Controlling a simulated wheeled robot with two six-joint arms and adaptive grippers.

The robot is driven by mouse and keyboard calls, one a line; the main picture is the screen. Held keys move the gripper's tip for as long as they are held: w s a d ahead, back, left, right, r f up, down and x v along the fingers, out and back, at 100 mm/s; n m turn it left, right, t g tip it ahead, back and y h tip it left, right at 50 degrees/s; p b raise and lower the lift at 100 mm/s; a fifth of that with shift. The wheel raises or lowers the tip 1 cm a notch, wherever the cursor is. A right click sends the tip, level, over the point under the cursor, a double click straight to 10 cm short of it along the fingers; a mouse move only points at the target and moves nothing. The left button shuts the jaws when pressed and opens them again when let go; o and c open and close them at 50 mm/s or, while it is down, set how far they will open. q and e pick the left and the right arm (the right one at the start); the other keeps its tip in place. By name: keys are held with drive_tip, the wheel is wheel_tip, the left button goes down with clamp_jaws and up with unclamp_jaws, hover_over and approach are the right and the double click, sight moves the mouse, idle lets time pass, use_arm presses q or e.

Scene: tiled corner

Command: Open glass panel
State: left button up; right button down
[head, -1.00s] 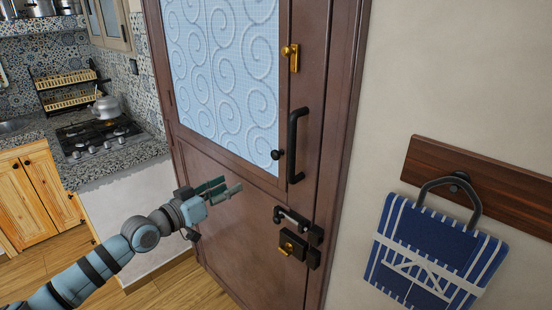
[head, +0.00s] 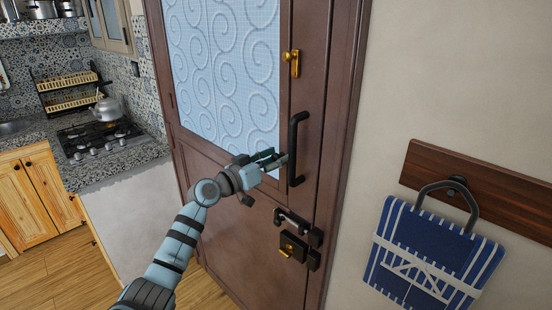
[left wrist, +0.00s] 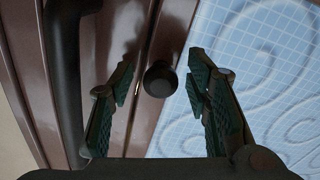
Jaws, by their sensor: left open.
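The glass panel (head: 225,75), pale blue with raised swirls, sits in the upper part of a brown door (head: 225,215). It appears closed, level with its frame. My left gripper (head: 276,160) is at the panel's lower right corner and hides the small black knob in the head view. In the left wrist view the round black knob (left wrist: 160,79) shows between the two open fingers (left wrist: 161,65), apart from both. The panel (left wrist: 265,70) fills the right side there. My right gripper is not in view.
A black vertical pull handle (head: 296,148) stands just right of my left gripper; it also shows in the left wrist view (left wrist: 63,85). A brass knob (head: 292,58) is above, and a black lever lock (head: 293,240) below. A striped blue bag (head: 430,255) hangs right.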

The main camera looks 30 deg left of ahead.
use_arm(q)
drive_tip(key=shift+c, duration=0.6)
clamp_jaws()
